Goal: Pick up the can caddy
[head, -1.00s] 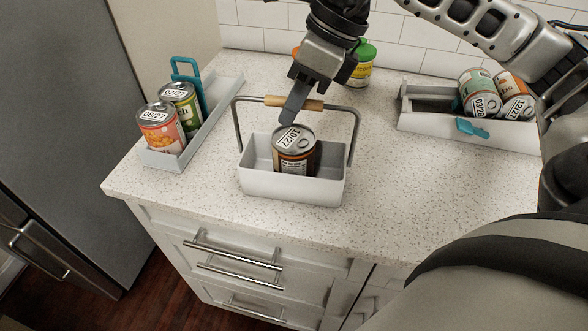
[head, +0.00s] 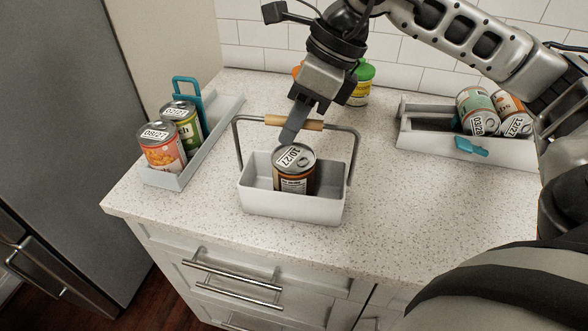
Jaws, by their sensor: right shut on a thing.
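The can caddy (head: 292,206) is a light grey open box with a tall grey wire handle and a wooden grip (head: 307,125). It stands upright on the counter near its front edge. One can (head: 296,168) with a dark orange label and "10/27" on its lid stands inside. My right gripper (head: 291,133) reaches down from above and is shut on the caddy's handle at the wooden grip, with a dark finger in front of it, just above the can. The far finger is hidden. My left gripper is not in view.
A grey tray (head: 222,125) with two cans and a teal handle stands at left. Another grey box (head: 415,140) with two tilted cans and a teal piece stands at right. A green-lidded jar (head: 361,90) is behind my gripper. Speckled counter (head: 400,200) lies clear right of the caddy.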

